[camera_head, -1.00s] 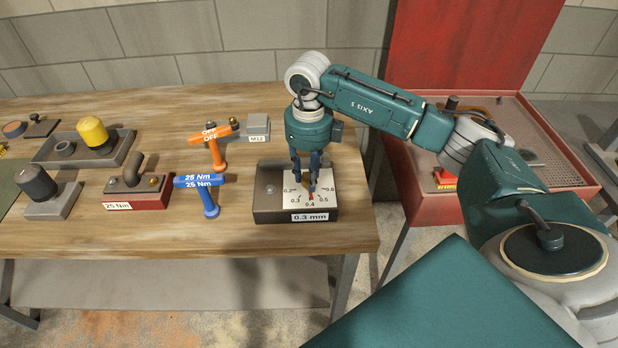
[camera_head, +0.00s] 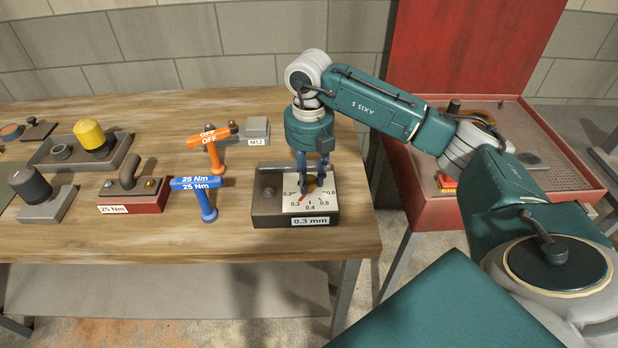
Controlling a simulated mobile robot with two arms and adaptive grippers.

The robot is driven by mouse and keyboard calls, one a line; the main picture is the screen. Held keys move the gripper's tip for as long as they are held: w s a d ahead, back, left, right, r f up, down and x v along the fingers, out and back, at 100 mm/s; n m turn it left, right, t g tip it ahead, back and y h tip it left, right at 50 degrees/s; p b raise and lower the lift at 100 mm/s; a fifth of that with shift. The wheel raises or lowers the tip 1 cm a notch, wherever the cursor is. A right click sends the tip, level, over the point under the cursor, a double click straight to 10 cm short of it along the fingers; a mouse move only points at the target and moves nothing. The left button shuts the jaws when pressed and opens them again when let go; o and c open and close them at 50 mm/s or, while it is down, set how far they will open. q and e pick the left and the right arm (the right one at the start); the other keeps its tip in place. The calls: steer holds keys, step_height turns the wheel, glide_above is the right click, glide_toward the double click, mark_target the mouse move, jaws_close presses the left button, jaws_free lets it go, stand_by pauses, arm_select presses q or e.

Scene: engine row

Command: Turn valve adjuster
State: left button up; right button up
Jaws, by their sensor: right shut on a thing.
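The valve adjuster is a dark block (camera_head: 266,210) at the table's right end, with a white dial face (camera_head: 328,203) marked 0.2 to 0.6 and a front label (camera_head: 311,221) reading 0.3 mm. My right gripper (camera_head: 311,183) points down over the dial and is shut on the brown adjuster knob (camera_head: 311,185), which the fingers partly hide. A red pointer (camera_head: 302,196) at the knob's base points to the lower left, at about the 0.3 mark. My left gripper is not in view.
Left of the adjuster stand a blue 25 Nm T-handle tool (camera_head: 208,205) and an orange OFF tool (camera_head: 214,155). Beyond are a red 25 Nm block (camera_head: 145,203) and a grey tray (camera_head: 47,152). A red case (camera_head: 440,220) stands open at the right.

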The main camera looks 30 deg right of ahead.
mark_target(309, 178)
steer(key=shift+w+d+r+m, duration=0.15)
steer(key=shift+w+r+m, duration=0.15)
steer(key=shift+m, duration=0.1)
steer(key=o, duration=1.1)
steer(key=shift+s, duration=0.1)
steer(key=shift+c, duration=0.2)
steer(key=shift+o, duration=0.4)
steer(key=shift+f, duration=0.15)
steer(key=shift+s, duration=0.1)
step_height(309, 178, up, 12)
